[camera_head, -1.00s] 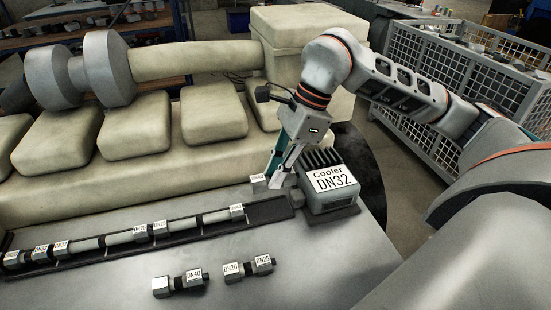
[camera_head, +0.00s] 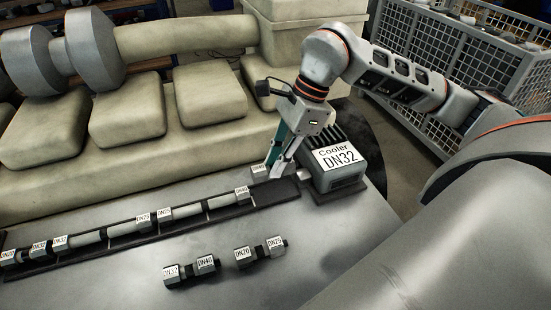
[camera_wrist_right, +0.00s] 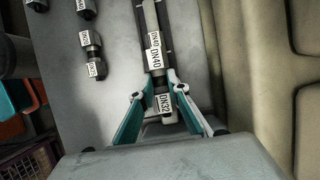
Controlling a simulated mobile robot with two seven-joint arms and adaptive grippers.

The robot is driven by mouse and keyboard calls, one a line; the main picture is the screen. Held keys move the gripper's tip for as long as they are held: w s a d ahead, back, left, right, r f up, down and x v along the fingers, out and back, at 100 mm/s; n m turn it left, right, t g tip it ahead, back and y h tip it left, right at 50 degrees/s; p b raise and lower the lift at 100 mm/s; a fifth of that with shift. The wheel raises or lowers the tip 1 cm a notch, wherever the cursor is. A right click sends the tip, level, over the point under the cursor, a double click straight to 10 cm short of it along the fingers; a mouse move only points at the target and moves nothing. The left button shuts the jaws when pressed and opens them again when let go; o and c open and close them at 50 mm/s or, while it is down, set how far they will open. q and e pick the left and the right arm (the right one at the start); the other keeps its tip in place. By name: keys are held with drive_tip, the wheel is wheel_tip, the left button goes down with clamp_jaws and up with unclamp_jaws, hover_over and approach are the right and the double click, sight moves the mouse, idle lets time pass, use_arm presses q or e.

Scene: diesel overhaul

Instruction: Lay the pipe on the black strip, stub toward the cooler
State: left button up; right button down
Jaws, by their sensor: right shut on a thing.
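My right gripper (camera_head: 277,172) is shut on a short pipe piece. The piece's DN40-labelled end (camera_head: 259,169) shows left of the fingers, and a small pale end shows on their cooler side. In the right wrist view the piece (camera_wrist_right: 155,62) lies between the fingers (camera_wrist_right: 158,95), with a second label, perhaps DN32, nearer the palm. The black strip (camera_head: 270,194) runs along the bench below it; whether the piece touches the strip I cannot tell. The cooler (camera_head: 340,165), labelled DN32, stands just right of the gripper. My left gripper is not in view.
Several labelled pipe pieces lie in line on the strip, the nearest ending in a DN40 block (camera_head: 241,192). Two loose fittings, one (camera_head: 190,268) and another (camera_head: 260,252), lie on the bench in front. A large cream engine block (camera_head: 190,148) stands behind.

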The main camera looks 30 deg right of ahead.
drive_tip(key=shift+f+b, duration=1.8)
drive_tip(key=shift+f, duration=1.05)
drive_tip(key=shift+f, duration=0.1)
drive_tip(key=c, duration=1.9)
unclamp_jaws()
drive_tip(key=v, duration=1.2)
